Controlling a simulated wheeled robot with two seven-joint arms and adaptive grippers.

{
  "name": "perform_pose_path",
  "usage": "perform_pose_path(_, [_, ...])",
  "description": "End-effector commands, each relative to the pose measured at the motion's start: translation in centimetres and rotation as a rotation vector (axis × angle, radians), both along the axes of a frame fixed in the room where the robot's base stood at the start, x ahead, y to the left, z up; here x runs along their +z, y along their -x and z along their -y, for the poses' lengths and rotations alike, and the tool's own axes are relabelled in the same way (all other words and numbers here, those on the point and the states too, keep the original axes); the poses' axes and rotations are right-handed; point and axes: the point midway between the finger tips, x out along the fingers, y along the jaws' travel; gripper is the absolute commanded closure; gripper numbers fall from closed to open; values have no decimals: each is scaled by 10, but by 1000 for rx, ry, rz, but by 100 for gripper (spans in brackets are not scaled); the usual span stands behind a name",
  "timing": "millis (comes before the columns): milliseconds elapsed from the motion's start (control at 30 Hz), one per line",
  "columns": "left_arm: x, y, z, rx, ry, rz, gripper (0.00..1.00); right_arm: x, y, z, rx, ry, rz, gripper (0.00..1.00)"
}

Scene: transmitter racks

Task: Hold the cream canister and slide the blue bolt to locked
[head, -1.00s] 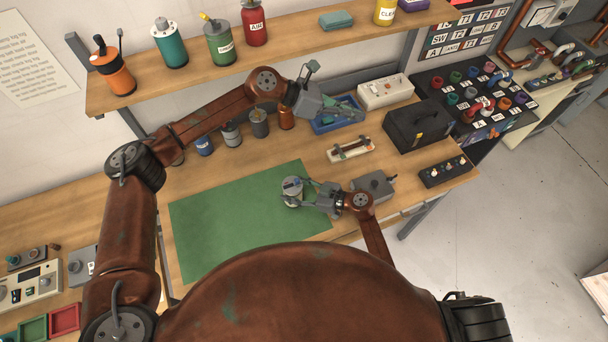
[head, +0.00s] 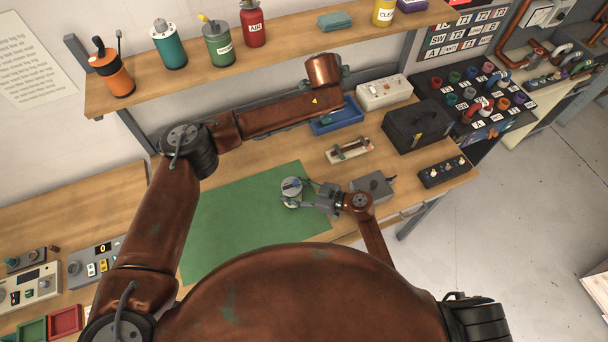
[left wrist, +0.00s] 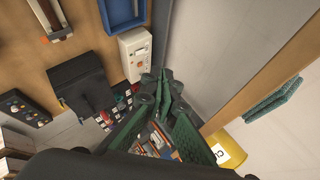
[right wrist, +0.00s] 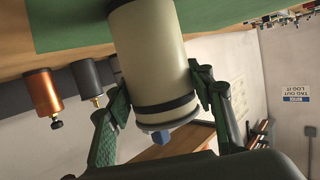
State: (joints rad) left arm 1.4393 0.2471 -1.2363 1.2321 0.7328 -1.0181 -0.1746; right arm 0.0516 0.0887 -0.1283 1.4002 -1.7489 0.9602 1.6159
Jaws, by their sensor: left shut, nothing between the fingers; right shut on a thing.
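The cream canister (head: 291,194) stands upright on the green mat (head: 235,215). My right gripper (head: 309,191) is shut around its side. In the right wrist view the canister (right wrist: 150,55) has a dark band, and green fingers flank it. My left gripper (left wrist: 165,80) is shut and empty in the left wrist view, away from the canister. In the head view it is mostly hidden behind my left arm, near the shelf at the back.
A blue tray (head: 338,117), a white box (head: 385,92), a black case (head: 417,127) and a pale board with a dark fitting (head: 349,150) lie to the right. A grey box (head: 372,187) sits near my right gripper. The shelf (head: 290,43) overhangs the back.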

Motion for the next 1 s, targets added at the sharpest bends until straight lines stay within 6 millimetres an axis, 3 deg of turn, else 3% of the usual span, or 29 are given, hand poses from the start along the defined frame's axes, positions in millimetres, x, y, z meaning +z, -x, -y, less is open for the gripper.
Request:
perform_pose_path(100, [-54,46,-14,145,-73,-259,100,0,0,0,-1,1,0,86])
perform_pose_path(200, [-88,93,-30,250,-159,-460,100,0,0,0,-1,1,0,86])
perform_pose_path(400, [-116,177,-56,383,-341,-739,100,0,0,0,-1,1,0,86])
perform_pose_path(500, [-118,202,-64,414,-403,-813,100,0,0,0,-1,1,0,86])
perform_pose_path(667, [-118,218,-70,433,-446,-857,100,0,0,0,-1,1,0,86])
perform_pose_path(1000, [-120,218,-70,433,-447,-859,100,0,0,0,-1,1,0,86])
